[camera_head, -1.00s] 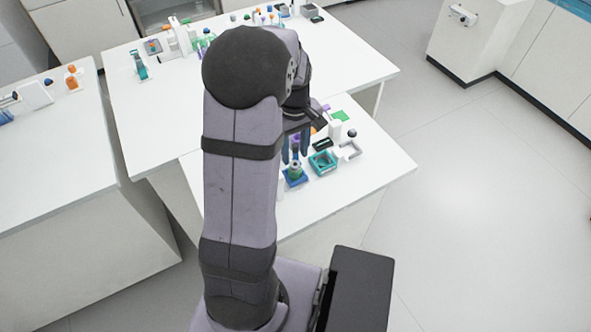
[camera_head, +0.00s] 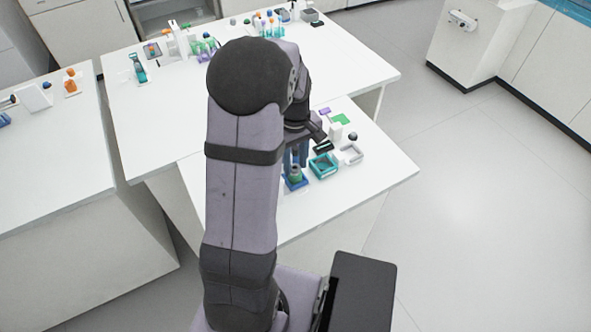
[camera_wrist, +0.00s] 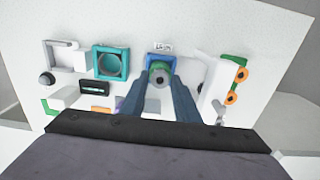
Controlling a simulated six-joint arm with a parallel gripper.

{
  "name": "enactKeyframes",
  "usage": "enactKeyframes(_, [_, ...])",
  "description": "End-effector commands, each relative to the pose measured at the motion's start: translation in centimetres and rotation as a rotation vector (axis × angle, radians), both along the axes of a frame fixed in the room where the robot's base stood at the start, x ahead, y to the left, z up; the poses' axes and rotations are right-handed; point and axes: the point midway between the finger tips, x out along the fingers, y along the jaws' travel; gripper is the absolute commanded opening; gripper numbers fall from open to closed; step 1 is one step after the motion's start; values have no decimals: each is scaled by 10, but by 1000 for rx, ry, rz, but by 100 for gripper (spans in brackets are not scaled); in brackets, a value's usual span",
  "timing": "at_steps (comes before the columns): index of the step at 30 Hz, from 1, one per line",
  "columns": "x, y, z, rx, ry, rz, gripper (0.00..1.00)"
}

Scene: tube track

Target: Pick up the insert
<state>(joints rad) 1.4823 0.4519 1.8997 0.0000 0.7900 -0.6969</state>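The insert, a small round grey-green piece with a dark centre (camera_wrist: 160,76), stands in a blue square holder (camera_wrist: 152,59) in the wrist view. In the head view the insert (camera_head: 295,172) shows just below my fingertips, above the blue holder (camera_head: 297,183). My gripper (camera_wrist: 160,84) points down at it, with one blue finger on each side of the insert. The fingers are apart and look open; whether they touch it is hard to see. In the head view my gripper (camera_head: 295,165) is partly covered by my arm.
A teal square tray with a round opening (camera_wrist: 95,62) stands beside the holder. A white open frame (camera_wrist: 56,54), a dark block (camera_wrist: 95,88) and a dark ball (camera_wrist: 46,79) lie farther left. A green rack with orange pieces (camera_wrist: 238,72) stands right. The bench front (camera_head: 350,195) is clear.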

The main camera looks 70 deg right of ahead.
Motion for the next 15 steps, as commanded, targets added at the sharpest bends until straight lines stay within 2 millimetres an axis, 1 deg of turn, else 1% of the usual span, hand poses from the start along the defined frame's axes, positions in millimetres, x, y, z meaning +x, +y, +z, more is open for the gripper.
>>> enactKeyframes(1, [0,0,0,0,0,0,15])
enactKeyframes(2, [0,0,0,0,0,0,8])
enactKeyframes(9, [0,0,2,0,0,0,8])
enactKeyframes(15, [0,0,12,0,0,0,8])
